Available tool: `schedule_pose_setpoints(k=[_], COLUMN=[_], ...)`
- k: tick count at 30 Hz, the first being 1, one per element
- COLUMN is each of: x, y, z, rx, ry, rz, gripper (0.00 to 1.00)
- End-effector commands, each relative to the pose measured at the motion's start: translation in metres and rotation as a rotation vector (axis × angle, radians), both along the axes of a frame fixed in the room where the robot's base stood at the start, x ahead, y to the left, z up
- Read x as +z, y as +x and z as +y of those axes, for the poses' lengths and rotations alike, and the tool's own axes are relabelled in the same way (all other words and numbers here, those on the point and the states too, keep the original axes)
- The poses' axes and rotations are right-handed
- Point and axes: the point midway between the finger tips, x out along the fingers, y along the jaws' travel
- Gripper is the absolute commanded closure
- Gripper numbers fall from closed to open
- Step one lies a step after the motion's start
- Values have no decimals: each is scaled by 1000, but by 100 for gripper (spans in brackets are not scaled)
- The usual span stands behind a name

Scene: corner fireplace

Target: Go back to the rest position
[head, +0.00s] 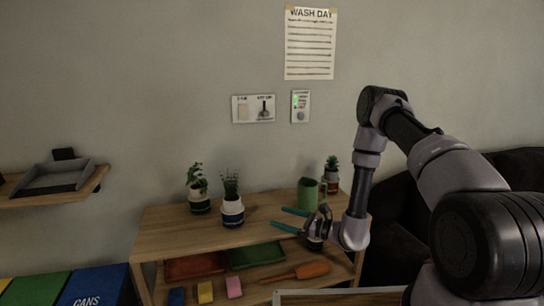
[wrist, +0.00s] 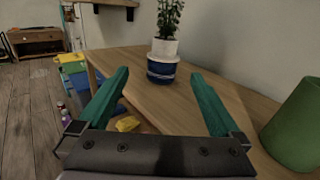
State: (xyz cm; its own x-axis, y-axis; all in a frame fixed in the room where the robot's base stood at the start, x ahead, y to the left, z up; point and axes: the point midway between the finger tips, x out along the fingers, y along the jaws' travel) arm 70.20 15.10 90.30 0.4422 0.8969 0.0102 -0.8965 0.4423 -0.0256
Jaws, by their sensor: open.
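In the wrist view my gripper (wrist: 160,95) points over the tabletop toward a plant in a blue and white pot (wrist: 162,68). The green mug (wrist: 297,128) stands to the right of the fingers there, apart from them. My arm reaches in from the right of the head view.
Potted plants (head: 232,210) stand on the shelf top. Red and green trays (head: 255,255) and an orange tool (head: 297,271) lie on the lower shelf. Coloured bins (head: 95,286) stand at the lower left. A dark sofa (head: 400,245) is behind my arm.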

Motion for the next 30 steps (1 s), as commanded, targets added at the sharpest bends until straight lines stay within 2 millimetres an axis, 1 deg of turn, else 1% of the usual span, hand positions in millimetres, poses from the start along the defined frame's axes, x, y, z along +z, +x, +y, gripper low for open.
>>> schedule_pose_setpoints(k=[8, 14, 17, 20, 21, 24, 27, 30], x=[41, 86, 116, 152, 167, 202, 232, 257], y=[0, -7, -15, -27, -35, -54, -76, -97], z=[4, 9, 10, 10, 9, 4, -4, -16], rx=[95, 208, 284, 381, 424, 529, 623, 703], ry=[-16, -48, -78, -130, -158, -242, -339, -451], rz=[-60, -129, -178, -244, -273, -346, -418, -488], gripper=[0, 0, 0, 0, 0, 0, 0, 0])
